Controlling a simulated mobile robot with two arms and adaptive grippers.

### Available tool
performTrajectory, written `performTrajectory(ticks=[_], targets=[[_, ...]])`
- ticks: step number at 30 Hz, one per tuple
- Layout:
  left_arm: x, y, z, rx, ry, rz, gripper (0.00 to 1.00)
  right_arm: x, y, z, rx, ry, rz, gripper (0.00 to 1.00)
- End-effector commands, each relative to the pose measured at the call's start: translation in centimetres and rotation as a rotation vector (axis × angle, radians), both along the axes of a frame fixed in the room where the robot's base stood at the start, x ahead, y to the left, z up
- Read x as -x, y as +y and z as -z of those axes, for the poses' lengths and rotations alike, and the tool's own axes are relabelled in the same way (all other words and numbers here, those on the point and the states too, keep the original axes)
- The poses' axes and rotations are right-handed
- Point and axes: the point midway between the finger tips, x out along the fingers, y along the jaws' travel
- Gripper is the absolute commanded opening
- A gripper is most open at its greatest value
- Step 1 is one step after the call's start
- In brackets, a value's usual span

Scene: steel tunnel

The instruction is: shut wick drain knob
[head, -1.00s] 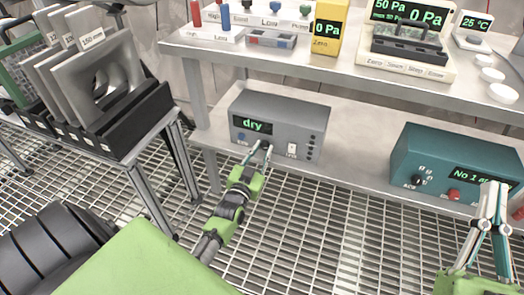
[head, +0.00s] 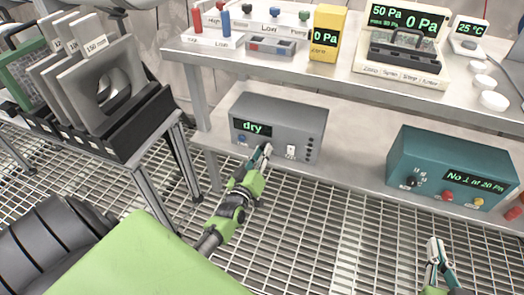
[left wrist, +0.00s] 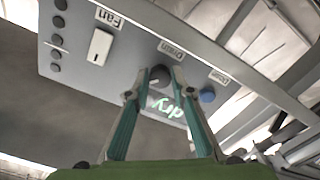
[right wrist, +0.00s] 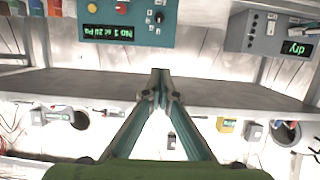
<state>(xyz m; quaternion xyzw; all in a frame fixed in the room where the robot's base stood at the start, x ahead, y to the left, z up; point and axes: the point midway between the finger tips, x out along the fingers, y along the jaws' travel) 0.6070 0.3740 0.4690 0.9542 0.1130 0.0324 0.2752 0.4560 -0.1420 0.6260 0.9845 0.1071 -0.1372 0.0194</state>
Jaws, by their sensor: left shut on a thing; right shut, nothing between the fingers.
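The grey box (head: 290,112) with a green "dry" display (head: 252,128) stands on the lower shelf. In the left wrist view its dark round knob (left wrist: 160,74) sits beside the "Drain" label (left wrist: 172,48). My left gripper (head: 264,149) is at the box's front, its fingers shut on this knob, one on each side (left wrist: 161,82). In the head view the fingers hide the knob. A blue button (left wrist: 207,95) and a white "Fan" switch (left wrist: 100,46) flank it. My right gripper (head: 436,243) is shut and empty, low in front of the shelf; its tips meet in the right wrist view (right wrist: 160,74).
A teal box (head: 445,160) with knobs and a display stands right on the lower shelf. The upper shelf (head: 340,72) holds gauges and a yellow meter (head: 327,33). A rack of plates (head: 100,85) stands left. The shelf between the boxes is clear.

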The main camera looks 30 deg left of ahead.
Motion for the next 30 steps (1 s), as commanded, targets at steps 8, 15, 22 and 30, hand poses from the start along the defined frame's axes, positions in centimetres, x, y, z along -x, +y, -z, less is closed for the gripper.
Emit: performTrajectory(ticks=[8,15,22,30], targets=[[0.0,0.0,0.0,0.256,-0.061,0.000,0.00,0.7,-0.4,1.5,0.017,0.073,0.005,0.00],[0.0,0.0,0.0,0.470,-0.113,0.000,0.00,0.6,-0.3,1.4,0.015,0.063,0.004,0.00],[0.0,0.0,0.0,0.637,-0.154,-0.001,0.00,0.1,-0.1,0.4,0.004,0.017,0.002,0.00],[0.0,0.0,-0.1,0.759,-0.183,-0.001,0.00,-0.2,0.1,-0.7,-0.008,-0.034,-0.001,0.00]])
